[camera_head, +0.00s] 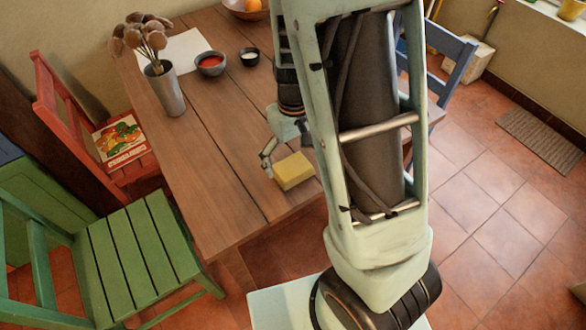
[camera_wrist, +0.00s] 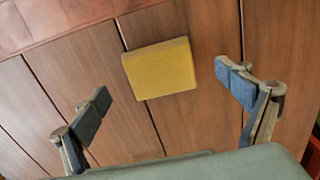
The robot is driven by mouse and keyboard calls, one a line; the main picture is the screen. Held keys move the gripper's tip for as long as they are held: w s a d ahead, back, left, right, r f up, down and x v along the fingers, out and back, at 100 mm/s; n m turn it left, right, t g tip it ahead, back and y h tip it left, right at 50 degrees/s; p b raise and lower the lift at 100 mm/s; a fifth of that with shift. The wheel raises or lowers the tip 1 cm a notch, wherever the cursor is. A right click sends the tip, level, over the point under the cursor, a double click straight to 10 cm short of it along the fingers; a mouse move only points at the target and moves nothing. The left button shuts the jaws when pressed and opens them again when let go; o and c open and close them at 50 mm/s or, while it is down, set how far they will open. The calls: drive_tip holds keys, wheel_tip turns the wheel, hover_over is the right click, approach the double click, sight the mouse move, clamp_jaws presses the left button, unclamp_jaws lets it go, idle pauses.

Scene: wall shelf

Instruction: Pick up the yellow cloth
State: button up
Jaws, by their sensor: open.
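The yellow cloth (camera_head: 293,171) is a thick, block-like yellow piece lying on the wooden table near its front right edge. In the wrist view the cloth (camera_wrist: 160,68) lies flat on the planks, ahead of and between the two spread fingers. My gripper (camera_wrist: 165,100) is open and empty, with a finger on either side and clear space to the cloth. In the head view only part of my gripper (camera_head: 268,162) shows, just left of the cloth; my arm hides the rest.

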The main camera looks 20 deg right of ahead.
sight(293, 166)
wheel_tip(293, 166, down, 4)
drive_tip(key=shift+w+f+b, duration=0.1)
drive_tip(key=shift+w+b, duration=0.05)
drive_tip(key=shift+b, duration=0.2)
drive_tip(key=shift+c, duration=0.5)
drive_tip(key=c, duration=1)
